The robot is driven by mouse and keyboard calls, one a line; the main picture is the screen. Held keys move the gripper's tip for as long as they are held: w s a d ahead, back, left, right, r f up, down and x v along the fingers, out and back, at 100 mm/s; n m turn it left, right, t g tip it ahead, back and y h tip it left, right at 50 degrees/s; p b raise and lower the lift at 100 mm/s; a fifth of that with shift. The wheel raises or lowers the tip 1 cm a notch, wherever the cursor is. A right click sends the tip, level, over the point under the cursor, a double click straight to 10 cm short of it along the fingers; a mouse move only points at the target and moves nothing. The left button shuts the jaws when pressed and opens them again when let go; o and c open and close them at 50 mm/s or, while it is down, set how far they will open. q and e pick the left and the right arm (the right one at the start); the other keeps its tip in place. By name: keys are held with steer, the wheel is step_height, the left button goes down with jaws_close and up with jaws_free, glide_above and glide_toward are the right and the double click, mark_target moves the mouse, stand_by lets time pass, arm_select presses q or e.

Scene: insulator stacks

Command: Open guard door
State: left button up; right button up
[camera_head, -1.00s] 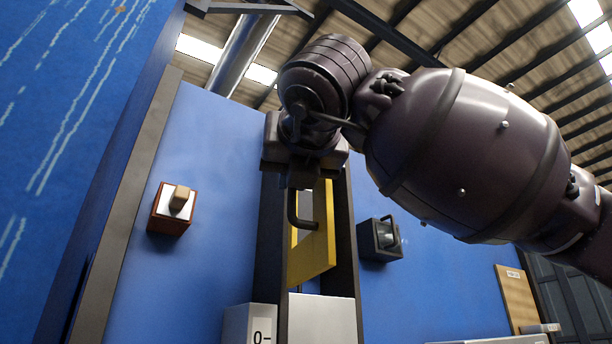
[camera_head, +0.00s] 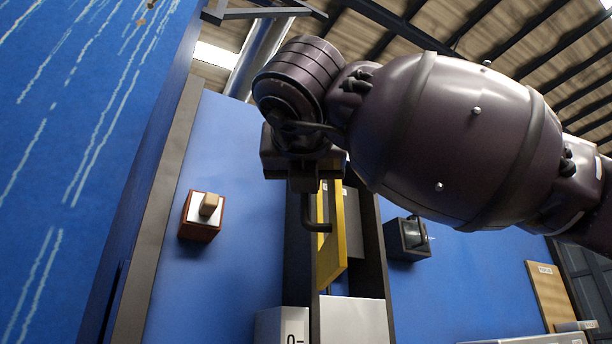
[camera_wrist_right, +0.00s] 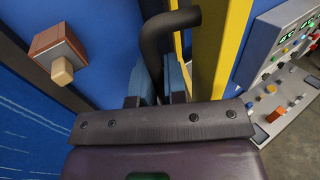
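The yellow guard door (camera_head: 330,238) hangs between two dark posts in the head view and stands at an angle to the blue wall, partly open. It also shows in the wrist view (camera_wrist_right: 222,45). Its dark bent handle (camera_head: 311,215) sticks out below my right gripper (camera_head: 304,184). In the wrist view the two fingers of my right gripper (camera_wrist_right: 158,88) close around the handle (camera_wrist_right: 153,55), one on each side. The contact itself is partly hidden. My left gripper is not in view.
A wooden box with a pale knob (camera_head: 202,215) is on the blue wall left of the door. A dark box (camera_head: 408,238) is on the right. A white block (camera_head: 352,322) stands below. A control panel (camera_wrist_right: 290,75) shows at right in the wrist view.

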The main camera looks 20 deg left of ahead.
steer(key=shift+o, duration=0.7)
steer(key=b+v, duration=0.1)
steer(key=v, duration=1)
steer(key=shift+b, duration=0.3)
steer(key=shift+w, duration=0.1)
